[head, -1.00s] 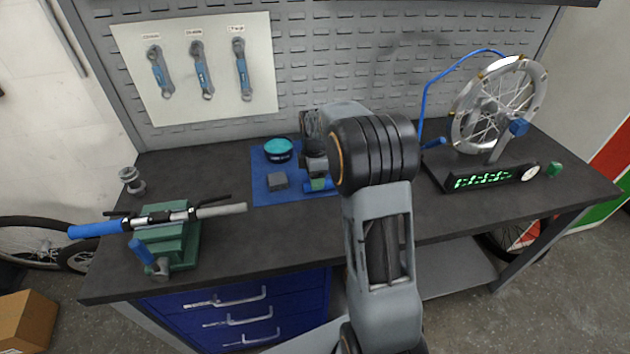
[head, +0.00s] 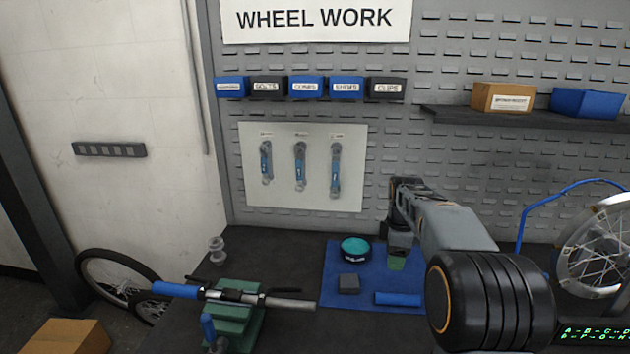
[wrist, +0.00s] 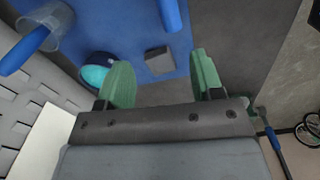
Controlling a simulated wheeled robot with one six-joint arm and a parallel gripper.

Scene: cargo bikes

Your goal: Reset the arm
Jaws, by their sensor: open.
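My gripper (head: 397,262) hangs from my arm over the right part of the blue mat (head: 335,262), pointing down. Its two green fingers (wrist: 162,78) are spread apart in the wrist view, with nothing between them. In the wrist view the grey block (wrist: 159,60) and the tin (wrist: 95,74) show beyond the fingers, the tin partly hidden by the left one. My arm covers part of the bench at the right.
The pegboard (head: 430,140) carries a panel of wrenches (head: 250,180) and a shelf (head: 450,118).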

